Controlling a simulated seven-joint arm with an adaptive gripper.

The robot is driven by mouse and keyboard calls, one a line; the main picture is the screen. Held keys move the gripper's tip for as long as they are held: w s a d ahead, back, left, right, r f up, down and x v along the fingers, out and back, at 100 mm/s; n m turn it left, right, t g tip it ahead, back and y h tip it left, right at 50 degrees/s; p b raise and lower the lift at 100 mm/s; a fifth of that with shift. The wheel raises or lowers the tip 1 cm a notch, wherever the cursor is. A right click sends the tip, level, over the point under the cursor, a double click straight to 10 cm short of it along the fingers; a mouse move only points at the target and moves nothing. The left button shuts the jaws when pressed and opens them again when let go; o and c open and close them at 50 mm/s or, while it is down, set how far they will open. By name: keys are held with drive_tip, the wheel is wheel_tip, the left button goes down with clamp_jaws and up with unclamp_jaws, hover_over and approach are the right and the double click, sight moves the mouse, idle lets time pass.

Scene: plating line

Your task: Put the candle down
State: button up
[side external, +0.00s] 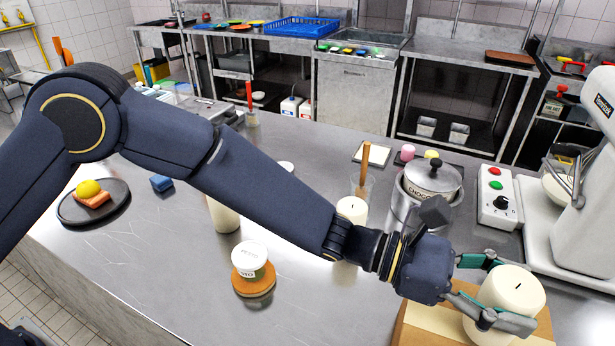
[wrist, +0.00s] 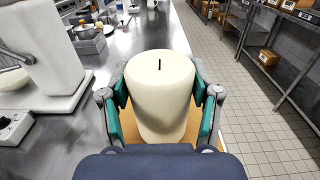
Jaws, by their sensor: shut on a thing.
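A thick cream candle (side external: 513,291) with a dark wick is at the lower right of the side view. My gripper (side external: 497,293) is shut on it, with a finger on either side. In the wrist view the candle (wrist: 160,85) stands upright between the two green-padded fingers (wrist: 160,110). A brown board or box top (side external: 418,330) with a paler strip lies below the candle in the side view. I cannot tell whether the candle's base touches it, as the base is hidden.
A white mixer (side external: 590,225) and a control box with buttons (side external: 497,195) stand close behind the gripper. A steel pot with a lid (side external: 433,185), a second cream candle (side external: 352,209) and a white tub on a round board (side external: 250,262) stand left of it. The counter edge drops to tiled floor (wrist: 262,130).

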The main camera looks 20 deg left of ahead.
drive_tip(key=shift+f, duration=0.65)
drive_tip(key=shift+f, duration=0.15)
drive_tip(key=o, duration=1.4)
drive_tip(key=shift+c, duration=0.2)
